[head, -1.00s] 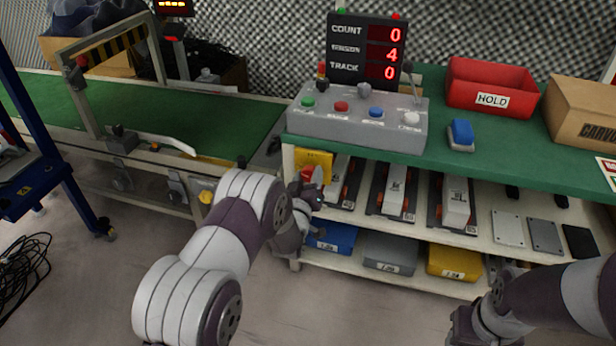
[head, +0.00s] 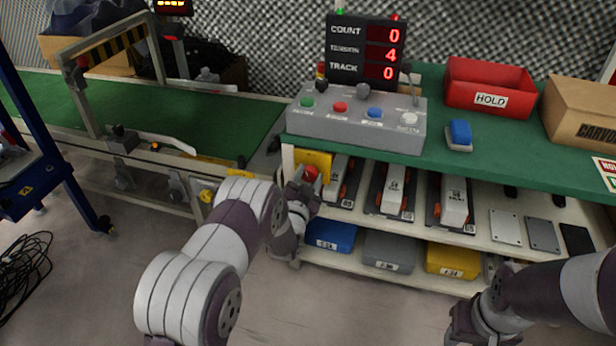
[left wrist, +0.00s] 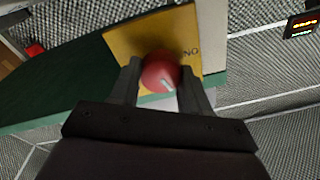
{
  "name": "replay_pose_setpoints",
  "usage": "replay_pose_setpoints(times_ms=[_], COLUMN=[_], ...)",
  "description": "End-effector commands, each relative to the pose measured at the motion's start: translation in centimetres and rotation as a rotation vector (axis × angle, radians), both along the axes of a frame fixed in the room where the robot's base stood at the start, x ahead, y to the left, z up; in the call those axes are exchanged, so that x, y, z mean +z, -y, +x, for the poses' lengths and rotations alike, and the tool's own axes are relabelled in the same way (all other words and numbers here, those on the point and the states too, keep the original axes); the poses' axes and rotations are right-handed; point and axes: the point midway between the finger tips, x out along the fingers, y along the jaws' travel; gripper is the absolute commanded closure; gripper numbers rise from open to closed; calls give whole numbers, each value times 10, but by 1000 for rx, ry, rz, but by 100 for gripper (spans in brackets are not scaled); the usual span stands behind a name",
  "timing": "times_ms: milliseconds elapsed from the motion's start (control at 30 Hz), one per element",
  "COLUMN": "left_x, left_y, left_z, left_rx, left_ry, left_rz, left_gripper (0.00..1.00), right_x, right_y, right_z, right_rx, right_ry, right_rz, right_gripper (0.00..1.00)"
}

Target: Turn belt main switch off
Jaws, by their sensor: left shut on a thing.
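The belt main switch is a red round knob (left wrist: 161,72) with a pale pointer mark, on a yellow plate (left wrist: 122,46). Part of the lettering on the plate reads "NO". In the head view the red knob (head: 310,173) and its yellow plate (head: 316,158) sit at the left end of the workbench, under the green top. My left gripper (left wrist: 164,85) is shut on the knob, one finger on each side. It also shows in the head view (head: 304,188), partly covering the plate. My right gripper (head: 462,330) is low at the bottom right, its fingers not clear.
A grey control box (head: 357,121) with coloured buttons and a display (head: 366,50) stand on the green bench top (head: 500,135). A red HOLD bin (head: 490,80) is behind. Shelves below hold several parts and bins. The conveyor (head: 190,120) is at left.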

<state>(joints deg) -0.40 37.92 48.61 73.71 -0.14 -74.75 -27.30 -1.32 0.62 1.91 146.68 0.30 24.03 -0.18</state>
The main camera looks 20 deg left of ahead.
Motion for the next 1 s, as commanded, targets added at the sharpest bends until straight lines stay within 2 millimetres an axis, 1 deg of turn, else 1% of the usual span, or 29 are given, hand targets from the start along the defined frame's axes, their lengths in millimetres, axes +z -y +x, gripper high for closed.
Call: replay_pose_setpoints(times_ms=[200, 433, 700, 1000], left_x=[-2, -2, -3, -3], left_y=[0, 0, 0, 0], left_z=[-1, -1, -1, -1], left_rx=[0, 1, 1, 1], left_ry=[1, 4, 6, 6], left_rz=[154, 265, 318, 326], left_gripper=[84, 84, 84, 84], right_x=[3, 4, 4, 4], right_y=[0, 0, 0, 0], right_z=[0, 0, 0, 0], right_rx=[0, 0, 0, 0], right_ry=[0, 0, 0, 0], right_rz=[0, 0, 0, 0], right_gripper=[57, 57, 57, 57])
